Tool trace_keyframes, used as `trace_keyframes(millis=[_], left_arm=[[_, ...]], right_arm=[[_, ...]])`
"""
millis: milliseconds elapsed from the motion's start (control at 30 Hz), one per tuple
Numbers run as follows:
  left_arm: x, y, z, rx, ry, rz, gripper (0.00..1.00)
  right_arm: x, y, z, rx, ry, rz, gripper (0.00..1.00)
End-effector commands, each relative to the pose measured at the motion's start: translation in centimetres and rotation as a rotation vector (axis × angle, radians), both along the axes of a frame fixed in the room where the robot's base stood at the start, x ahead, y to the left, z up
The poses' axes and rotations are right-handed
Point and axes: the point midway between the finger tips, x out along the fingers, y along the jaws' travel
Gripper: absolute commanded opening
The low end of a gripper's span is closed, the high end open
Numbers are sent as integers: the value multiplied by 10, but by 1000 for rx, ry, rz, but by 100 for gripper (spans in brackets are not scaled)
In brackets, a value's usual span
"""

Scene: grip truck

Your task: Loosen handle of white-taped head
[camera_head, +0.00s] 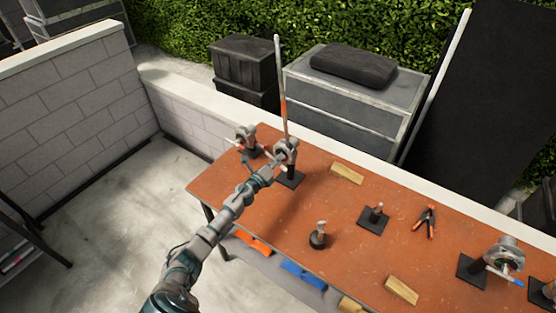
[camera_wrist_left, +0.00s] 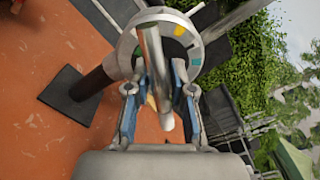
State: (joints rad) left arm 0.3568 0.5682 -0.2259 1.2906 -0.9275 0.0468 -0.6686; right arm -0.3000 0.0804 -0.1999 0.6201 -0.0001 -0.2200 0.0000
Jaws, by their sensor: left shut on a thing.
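A grip head (camera_head: 287,150) stands on a black square base at the table's left end. It also shows in the wrist view as a pale round disc (camera_wrist_left: 127,48) with yellow and green patches. I cannot make out which head bears the white tape. My left gripper (camera_head: 267,172) reaches this head from the front left. In the wrist view, its fingers (camera_wrist_left: 160,95) are shut on the silver handle (camera_wrist_left: 152,60), which passes between them and crosses the disc. The fingers hide part of the handle. My right gripper is not in view.
Another head (camera_head: 246,139) with an orange-tipped handle stands close behind left. A tall rod (camera_head: 279,85) rises beside the held head. Wood blocks (camera_head: 346,173), a small stand (camera_head: 374,218), a clamp (camera_head: 426,220) and a blue-tipped head (camera_head: 503,254) occupy the orange table (camera_head: 270,230).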

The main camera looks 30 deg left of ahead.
Motion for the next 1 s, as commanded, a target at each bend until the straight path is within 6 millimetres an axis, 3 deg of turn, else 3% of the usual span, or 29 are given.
trace_keyframes(millis=[700, 733, 800, 1000], left_arm=[[0, 2, -2, -85, 10, 6, 0], [0, 2, -2, -85, 10, 6, 28], [0, 2, -2, -86, 9, 5, 45], [0, 1, -1, -86, 8, 3, 48]], right_arm=[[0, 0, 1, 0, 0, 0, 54], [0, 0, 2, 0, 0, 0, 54], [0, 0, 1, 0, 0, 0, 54], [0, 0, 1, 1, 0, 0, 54]])
